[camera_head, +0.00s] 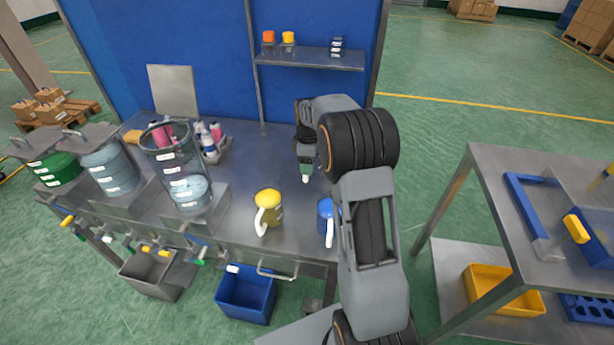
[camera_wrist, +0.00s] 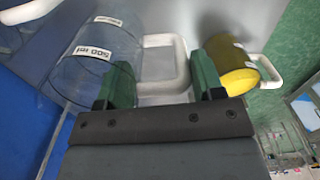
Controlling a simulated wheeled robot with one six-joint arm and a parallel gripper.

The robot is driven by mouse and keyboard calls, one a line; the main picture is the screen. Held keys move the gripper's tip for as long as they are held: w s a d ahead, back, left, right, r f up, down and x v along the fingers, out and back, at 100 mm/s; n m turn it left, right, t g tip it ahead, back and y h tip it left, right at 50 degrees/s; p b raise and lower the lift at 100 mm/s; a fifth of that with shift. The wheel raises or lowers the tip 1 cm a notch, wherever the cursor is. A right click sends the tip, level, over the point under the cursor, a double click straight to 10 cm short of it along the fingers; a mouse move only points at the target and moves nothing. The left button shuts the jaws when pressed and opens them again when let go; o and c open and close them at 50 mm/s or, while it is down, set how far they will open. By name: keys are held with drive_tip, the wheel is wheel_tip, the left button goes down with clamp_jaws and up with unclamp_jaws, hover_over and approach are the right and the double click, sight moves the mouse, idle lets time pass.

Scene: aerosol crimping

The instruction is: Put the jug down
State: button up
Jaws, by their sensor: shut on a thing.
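In the head view my gripper (camera_head: 305,171) is over the back right of the steel bench (camera_head: 237,168). The clear jug cannot be made out there, and I cannot tell whether it touches the bench.
A yellow jug (camera_head: 271,207) and a blue jug (camera_head: 325,213) stand at the bench front. The yellow one also shows in the wrist view (camera_wrist: 228,58). A tall clear vessel (camera_head: 176,165) and a bottle rack (camera_head: 210,150) stand left. The middle of the bench is clear.

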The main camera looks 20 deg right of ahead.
drive_tip(key=shift+a+f, duration=0.1)
drive_tip(key=shift+f, duration=3)
drive_tip(key=shift+f, duration=0.15)
drive_tip(key=o, duration=1.3)
wheel_tip(320, 180, up, 12)
drive_tip(key=shift+f, duration=0.25)
drive_tip(key=s+a+r+m+t, duration=0.1)
drive_tip(key=s+a+r+m, duration=0.3)
drive_tip(key=s, duration=0.4)
drive_tip(key=s+a+r+m+t, duration=0.2)
drive_tip(key=s+a+r+m, duration=0.1)
drive_tip(key=s, duration=0.5)
drive_tip(key=shift+s+a+f+m+t, duration=0.15)
drive_tip(key=shift+s+a+f+m, duration=0.3)
drive_tip(key=shift+s+m, duration=0.8)
drive_tip(key=shift+s+a+f+m+t, duration=0.2)
drive_tip(key=shift+s+a+f+m, duration=0.25)
drive_tip(key=shift+s, duration=1.5)
drive_tip(key=shift+s+a+f+m+t, duration=0.15)
drive_tip(key=shift+s+a+f+m, duration=0.5)
drive_tip(key=shift+s, duration=0.95)
